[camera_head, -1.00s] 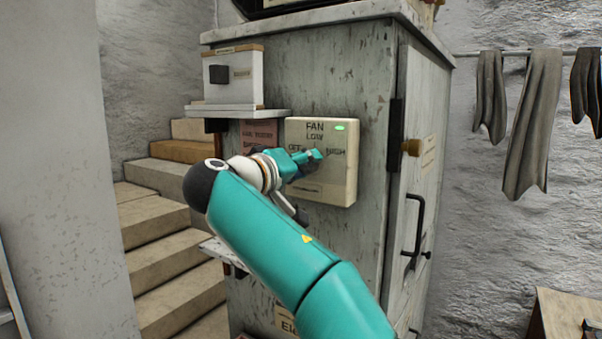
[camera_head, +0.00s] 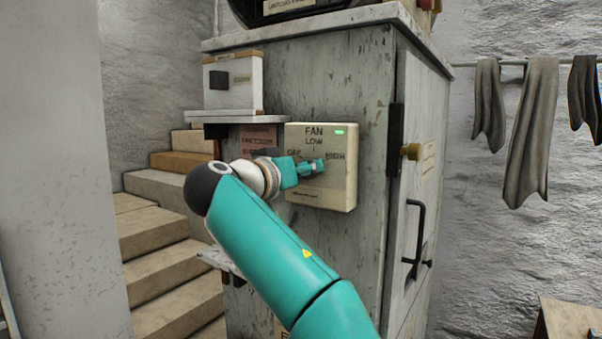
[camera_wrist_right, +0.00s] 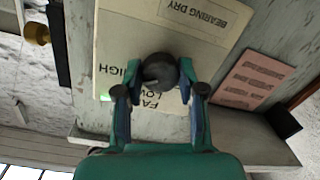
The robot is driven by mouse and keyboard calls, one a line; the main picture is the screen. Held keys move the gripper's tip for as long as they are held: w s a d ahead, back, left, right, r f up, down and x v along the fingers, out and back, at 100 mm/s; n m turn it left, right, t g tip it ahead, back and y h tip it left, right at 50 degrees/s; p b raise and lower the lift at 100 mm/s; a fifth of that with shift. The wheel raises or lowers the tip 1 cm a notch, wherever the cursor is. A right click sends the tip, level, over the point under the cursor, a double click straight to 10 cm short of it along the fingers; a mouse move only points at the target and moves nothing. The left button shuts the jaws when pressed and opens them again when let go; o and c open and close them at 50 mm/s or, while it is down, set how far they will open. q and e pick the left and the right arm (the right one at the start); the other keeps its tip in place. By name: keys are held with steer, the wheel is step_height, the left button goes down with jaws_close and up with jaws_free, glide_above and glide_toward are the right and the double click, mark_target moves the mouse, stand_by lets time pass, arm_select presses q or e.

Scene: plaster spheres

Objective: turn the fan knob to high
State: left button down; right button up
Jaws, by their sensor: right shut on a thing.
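The fan control box (camera_head: 338,195) is a cream panel on the side of the grey cabinet, lettered FAN, LOW, OFF and HIGH, with a lit green lamp near its top right. My right gripper (camera_head: 314,167) is at the panel between the OFF and HIGH lettering. In the right wrist view the panel (camera_wrist_right: 118,45) appears upside down, and the dark round fan knob (camera_wrist_right: 160,73) sits between the two fingers of my right gripper (camera_wrist_right: 160,84), which is shut on it. In the head view the gripper hides the knob. I cannot tell the knob's setting. My left gripper is out of view.
A white switch box (camera_head: 233,83) stands on a small shelf left of the panel. A reddish sign (camera_head: 258,134) is below it. The cabinet door has a black handle (camera_head: 416,240). Stone steps (camera_head: 160,235) lie to the left, and grey cloths (camera_head: 533,130) hang at right.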

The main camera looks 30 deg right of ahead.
steer(key=shift+f, duration=0.15)
steer(key=o, duration=1.1)
steer(key=shift+o, duration=0.2)
steer(key=v, duration=1.2)
